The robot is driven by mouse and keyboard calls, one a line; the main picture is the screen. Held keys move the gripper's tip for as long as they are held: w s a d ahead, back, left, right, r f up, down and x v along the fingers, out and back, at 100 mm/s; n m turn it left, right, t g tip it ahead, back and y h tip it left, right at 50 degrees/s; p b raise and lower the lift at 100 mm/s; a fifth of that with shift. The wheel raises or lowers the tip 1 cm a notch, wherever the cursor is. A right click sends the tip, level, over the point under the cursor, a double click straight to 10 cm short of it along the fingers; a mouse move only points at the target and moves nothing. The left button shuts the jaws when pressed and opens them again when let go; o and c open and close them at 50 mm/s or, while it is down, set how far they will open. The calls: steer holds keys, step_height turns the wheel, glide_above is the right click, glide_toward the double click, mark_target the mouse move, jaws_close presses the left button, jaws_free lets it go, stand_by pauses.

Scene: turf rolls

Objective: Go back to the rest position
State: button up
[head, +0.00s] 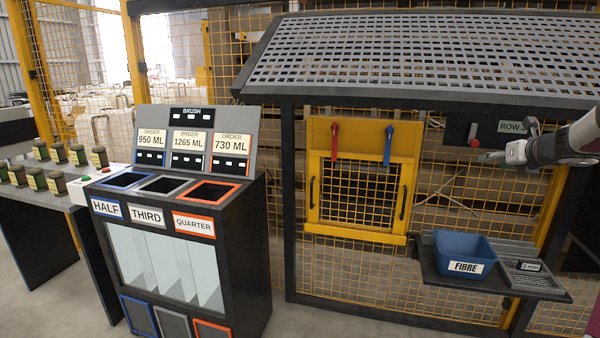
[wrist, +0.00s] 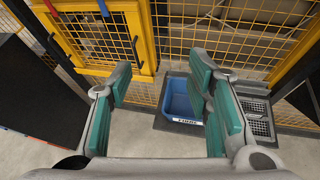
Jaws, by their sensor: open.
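My gripper (head: 490,157) is at the right of the head view, raised in front of the mesh fence and above the shelf. In the wrist view my gripper (wrist: 160,95) shows two teal-padded fingers spread apart with nothing between them. Below and beyond the fingers is a blue bin (wrist: 181,98) labelled FIBRE, partly hidden by the right finger. The blue bin (head: 463,250) stands on a dark shelf (head: 535,287) in the head view.
A yellow framed hatch (head: 362,127) with red and blue levers is in the fence. A black sorting cabinet (head: 245,255) marked HALF, THIRD, QUARTER stands left of centre. Several small dark pots (head: 78,155) stand on a table at far left. A slotted sloping panel (head: 430,55) overhangs the hatch.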

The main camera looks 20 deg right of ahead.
steer(key=w+a+r+n+g+y+p, duration=0.15)
steer(key=a+n, duration=0.35)
steer(key=a, duration=0.5)
steer(key=w+a+r+n+y, duration=0.1)
steer(key=a+r+n+y, duration=0.3)
steer(key=a, duration=0.6)
steer(key=s+a+n+g+p, duration=0.1)
steer(key=s+a+n, duration=0.2)
steer(key=a+n, duration=0.35)
steer(key=s+a+n+g+p, duration=0.1)
steer(key=s+a+n, duration=0.2)
steer(key=a, duration=0.7)
steer(key=s+a+n+g+p, duration=0.2)
steer(key=s+a+n+g, duration=0.1)
steer(key=s+a+n, duration=1.2)
steer(key=s+f+n+g+p, duration=0.1)
steer(key=s+f+n, duration=0.1)
steer(key=s, duration=0.6)
steer(key=s+f+n+g+h+p, duration=0.1)
steer(key=s+f+n, duration=0.1)
steer(key=s+n, duration=0.3)
steer(key=s, duration=0.4)
steer(key=shift+s+a+f, duration=0.2)
steer(key=shift+a+f, duration=0.05)
steer(key=shift+h, duration=0.25)
